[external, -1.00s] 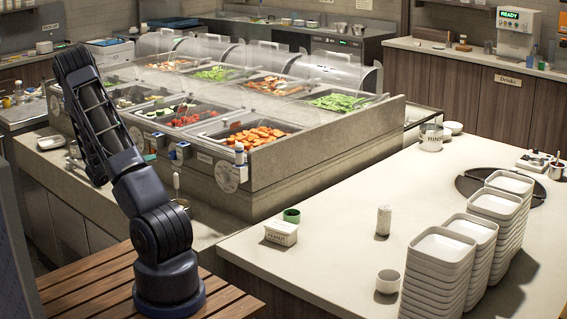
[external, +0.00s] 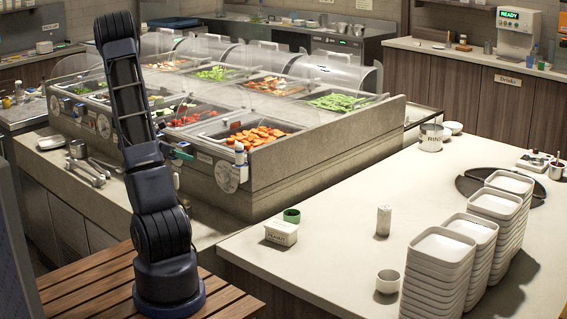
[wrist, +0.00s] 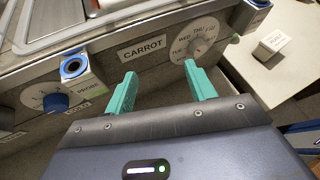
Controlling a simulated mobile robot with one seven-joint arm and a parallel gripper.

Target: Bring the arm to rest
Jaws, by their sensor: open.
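My arm (external: 160,215) stands nearly upright on the slatted wooden surface, in front of the food bar. My gripper (wrist: 160,88) is open in the wrist view, its two teal fingers spread with nothing between them. The fingers are in front of the bar's front panel, by the CARROT label (wrist: 144,48) and a day dial (wrist: 198,42). In the external view the gripper (external: 183,154) shows partly, with teal at the right of the arm near the bar's front edge. Whether it touches the panel cannot be told.
The food bar (external: 290,165) with clear covers stands close behind the arm. Tongs (external: 88,174) and a metal pot (external: 77,149) are on the left ledge.

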